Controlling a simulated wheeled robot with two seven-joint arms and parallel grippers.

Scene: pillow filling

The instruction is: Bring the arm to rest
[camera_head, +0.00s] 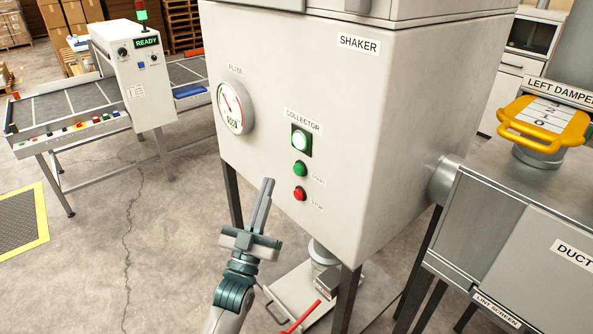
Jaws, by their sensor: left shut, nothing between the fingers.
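My left gripper (265,190) is in the lower middle of the head view, its fingers together and pointing up, with nothing between them. It is in front of the lower left part of the white shaker cabinet (400,130), left of the red stop button (300,193) and the green start button (300,168). I cannot tell the exact gap to the cabinet. The collector light (301,140) above the buttons glows whitish green. My right gripper is not in view.
A filter gauge (233,108) is on the cabinet's left. A duct box (540,215) with a yellow damper handle (545,125) stands at the right. A conveyor (70,105) with a READY panel (146,43) is back left. Floor at lower left is clear beside a yellow-edged mat (20,220).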

